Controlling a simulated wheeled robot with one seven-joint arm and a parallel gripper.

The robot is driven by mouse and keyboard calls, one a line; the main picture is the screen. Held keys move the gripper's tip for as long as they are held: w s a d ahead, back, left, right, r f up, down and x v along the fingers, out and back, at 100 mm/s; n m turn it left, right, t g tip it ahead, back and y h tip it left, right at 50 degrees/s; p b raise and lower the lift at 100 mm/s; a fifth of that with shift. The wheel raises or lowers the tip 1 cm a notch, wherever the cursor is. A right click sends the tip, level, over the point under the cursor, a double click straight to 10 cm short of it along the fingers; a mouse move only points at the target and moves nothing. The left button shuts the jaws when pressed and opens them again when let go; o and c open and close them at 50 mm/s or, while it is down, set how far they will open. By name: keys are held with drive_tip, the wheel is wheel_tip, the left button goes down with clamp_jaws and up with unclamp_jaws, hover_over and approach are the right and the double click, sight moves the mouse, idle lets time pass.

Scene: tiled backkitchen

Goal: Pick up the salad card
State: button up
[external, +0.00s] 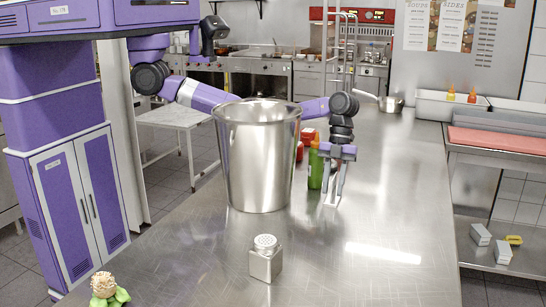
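I cannot make out a salad card on the steel counter (380,245); it may be hidden or too small to tell. My gripper (334,198) points down, low over the counter, just right of the large steel bucket (253,165). Its two fingers stand apart with a gap between them, and I see nothing held there. Whether the fingertips touch the counter is unclear.
A green bottle (315,170) and red items (307,136) stand between bucket and gripper. A steel shaker (266,259) is in front; a pale flower-like item (106,290) is at lower left. A pan (391,103) sits far back.

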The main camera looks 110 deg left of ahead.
drive_tip(key=shift+d+f, duration=0.2)
drive_tip(key=shift+f, duration=0.4)
drive_tip(key=shift+c, duration=0.4)
clamp_jaws()
idle(0.6)
